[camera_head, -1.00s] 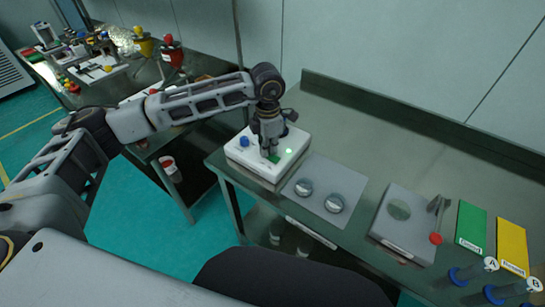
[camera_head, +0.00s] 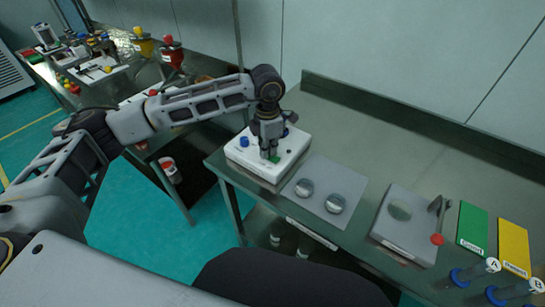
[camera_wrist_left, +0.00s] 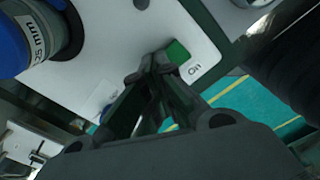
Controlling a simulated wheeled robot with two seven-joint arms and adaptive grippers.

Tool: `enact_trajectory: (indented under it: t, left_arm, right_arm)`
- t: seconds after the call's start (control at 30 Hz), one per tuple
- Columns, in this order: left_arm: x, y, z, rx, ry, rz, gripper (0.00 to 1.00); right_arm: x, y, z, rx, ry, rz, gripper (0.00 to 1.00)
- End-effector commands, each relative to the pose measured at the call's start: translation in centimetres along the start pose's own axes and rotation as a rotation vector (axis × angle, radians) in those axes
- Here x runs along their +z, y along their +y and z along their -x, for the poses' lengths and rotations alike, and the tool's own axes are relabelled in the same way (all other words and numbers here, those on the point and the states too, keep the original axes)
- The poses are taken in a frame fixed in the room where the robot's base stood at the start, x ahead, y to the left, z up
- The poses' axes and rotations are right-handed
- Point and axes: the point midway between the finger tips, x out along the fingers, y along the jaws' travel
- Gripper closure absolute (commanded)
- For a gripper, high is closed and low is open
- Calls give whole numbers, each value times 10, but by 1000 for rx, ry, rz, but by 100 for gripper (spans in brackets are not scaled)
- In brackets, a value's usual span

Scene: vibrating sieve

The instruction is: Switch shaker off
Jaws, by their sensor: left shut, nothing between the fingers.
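The shaker (camera_head: 248,160) is a white box at the left end of the metal bench. Its top has a blue knob (camera_head: 244,141), a green button (camera_head: 275,159) and a small lamp (camera_head: 289,151), which is dark. My left gripper (camera_head: 268,155) points down over the shaker, shut and empty. In the wrist view its fingertips (camera_wrist_left: 158,58) are right beside the green button; I cannot tell whether they touch it. My right gripper is out of view.
A grey mat (camera_head: 325,172) with two round metal pieces lies right of the shaker. Farther right are a grey plate (camera_head: 385,228) with a red-knobbed lever, a green card (camera_head: 472,225) and a yellow card (camera_head: 513,245). The back of the bench is clear.

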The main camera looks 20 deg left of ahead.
Motion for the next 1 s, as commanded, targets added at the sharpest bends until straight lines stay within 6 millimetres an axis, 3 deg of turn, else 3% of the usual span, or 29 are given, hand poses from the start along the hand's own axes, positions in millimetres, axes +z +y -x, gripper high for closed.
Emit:
enact_trajectory:
  t: [0.53,1.0]
  left_arm:
    - [0,0,28,1,-1,0,100]
    - [0,0,51,0,-1,0,100]
  right_arm:
    - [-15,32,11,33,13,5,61]
    - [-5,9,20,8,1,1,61]
